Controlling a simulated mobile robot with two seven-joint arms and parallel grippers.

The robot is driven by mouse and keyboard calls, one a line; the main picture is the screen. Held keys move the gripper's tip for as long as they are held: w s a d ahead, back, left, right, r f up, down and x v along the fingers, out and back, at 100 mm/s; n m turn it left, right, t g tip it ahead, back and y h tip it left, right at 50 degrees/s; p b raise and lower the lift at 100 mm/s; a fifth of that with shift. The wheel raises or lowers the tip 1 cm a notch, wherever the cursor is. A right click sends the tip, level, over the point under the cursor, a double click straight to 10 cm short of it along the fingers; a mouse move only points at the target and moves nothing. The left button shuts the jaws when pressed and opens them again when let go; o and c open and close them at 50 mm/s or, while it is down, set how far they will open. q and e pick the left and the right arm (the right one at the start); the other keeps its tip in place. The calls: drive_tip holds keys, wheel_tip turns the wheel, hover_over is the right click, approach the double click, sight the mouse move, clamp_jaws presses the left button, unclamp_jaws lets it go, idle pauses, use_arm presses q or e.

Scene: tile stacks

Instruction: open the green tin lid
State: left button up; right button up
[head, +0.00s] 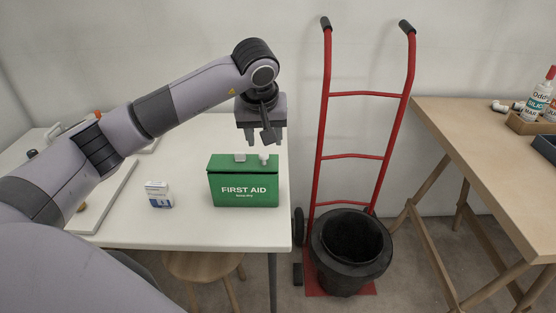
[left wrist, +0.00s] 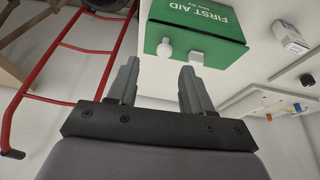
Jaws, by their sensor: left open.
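The green tin (head: 243,190), marked FIRST AID, stands on the white table and its lid looks shut. Two small white parts sit on top, a rounded knob (head: 264,158) and a squarer piece (head: 239,157). My left gripper (head: 266,140) is above the back right of the tin, pointing down, open and empty. In the left wrist view the green tin (left wrist: 222,45) is beyond the fingertips of the left gripper (left wrist: 160,68). The white knob (left wrist: 165,48) shows near the gap between the fingers, apart from them. My right gripper is not in view.
A small white box (head: 158,194) stands left of the tin on the white table (head: 145,228). A red hand truck (head: 353,156) with a black bucket (head: 350,250) stands right of the table. A wooden workbench (head: 480,125) is at far right.

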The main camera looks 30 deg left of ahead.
sight(264, 153)
use_arm(q)
drive_tip(key=x, duration=0.4)
drive_tip(key=a+x, duration=0.1)
drive_tip(key=x, duration=0.1)
drive_tip(key=shift+w+f, duration=0.25)
drive_tip(key=shift+w, duration=0.05)
clamp_jaws()
